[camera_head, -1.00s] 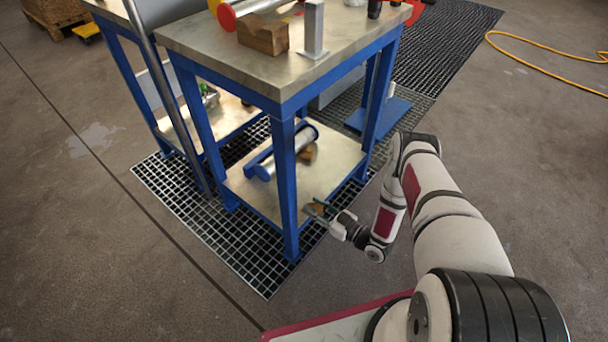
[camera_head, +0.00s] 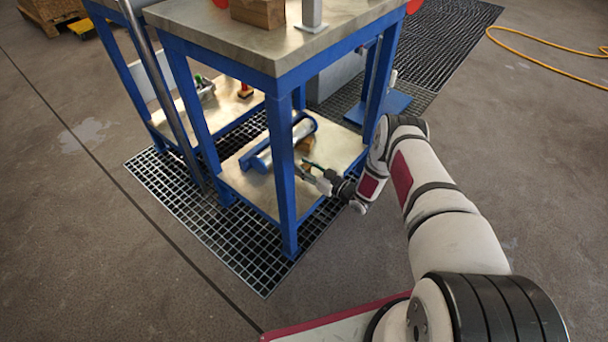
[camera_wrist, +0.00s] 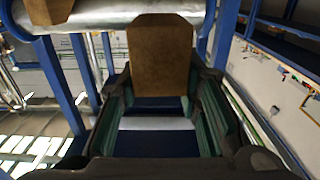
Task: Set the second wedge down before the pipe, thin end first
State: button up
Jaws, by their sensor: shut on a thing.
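The pipe (camera_head: 280,147) is a grey metal cylinder with blue end flanges, lying on the lower shelf of the blue table. One brown wedge (camera_head: 308,144) sits against its right side; a brown wedge also shows at the top left of the wrist view (camera_wrist: 52,8). My gripper (camera_head: 309,168) is over the shelf's right side, short of the pipe. In the wrist view my gripper (camera_wrist: 160,88) is shut on the second wedge (camera_wrist: 162,52), a brown block between its green pads that reaches out ahead towards the pipe (camera_wrist: 110,18). Its height over the shelf is unclear.
A blue table leg (camera_head: 283,170) stands in front of the lower shelf (camera_head: 240,180), left of my gripper. The tabletop (camera_head: 240,42) overhangs it, with a wooden block (camera_head: 258,11) on top. Another blue leg (camera_head: 380,85) stands behind. Floor grating (camera_head: 200,225) surrounds the legs.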

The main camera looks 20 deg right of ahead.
jog(key=shift+w+f+b, duration=0.15)
jog(key=shift+f+b, duration=0.9)
jog(key=shift+f, duration=0.7)
jog(key=shift+f, duration=0.15)
jog(key=o, duration=1.1)
jog(key=shift+o, duration=0.2)
jog(key=p+v, duration=0.4)
jog(key=v, duration=0.8)
